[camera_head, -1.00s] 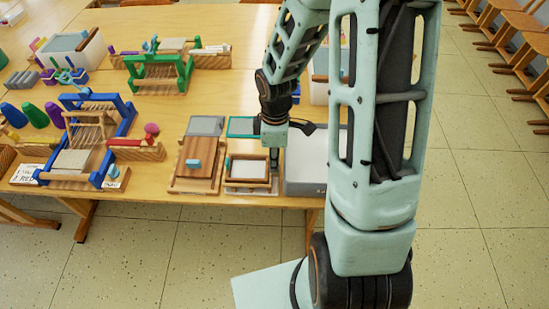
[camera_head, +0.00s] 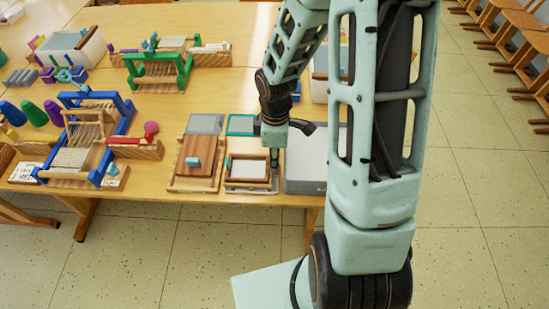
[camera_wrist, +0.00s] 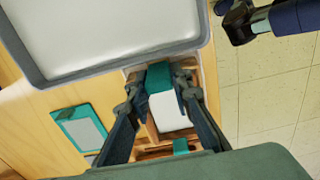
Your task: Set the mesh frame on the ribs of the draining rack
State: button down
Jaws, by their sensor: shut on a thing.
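The mesh frame (camera_head: 248,169), a small brown wooden frame with a pale white middle and teal grips, is near the front table edge in the head view. My gripper (camera_head: 273,152) is at its right end. In the wrist view the fingers (camera_wrist: 158,88) are closed about a teal grip, with the white middle of the frame (camera_wrist: 168,113) between them. The frame looks level and sits over a wooden piece that I take for the draining rack (camera_head: 250,190). The rack's ribs are mostly hidden, so I cannot tell whether the frame touches them.
A white tub with grey rim (camera_wrist: 120,55) stands close on the right of the frame. A wooden board with a blue block (camera_head: 194,162) lies to the left. A teal-edged grey panel (camera_head: 241,125) lies behind. Small looms (camera_head: 90,140) fill the left table.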

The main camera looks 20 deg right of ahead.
jog(key=c, duration=1.7)
grip_release()
jog(key=shift+o, duration=0.2)
jog(key=shift+r, duration=0.1)
notch_tip(320, 180, up, 12)
jog(key=shift+d, duration=0.1)
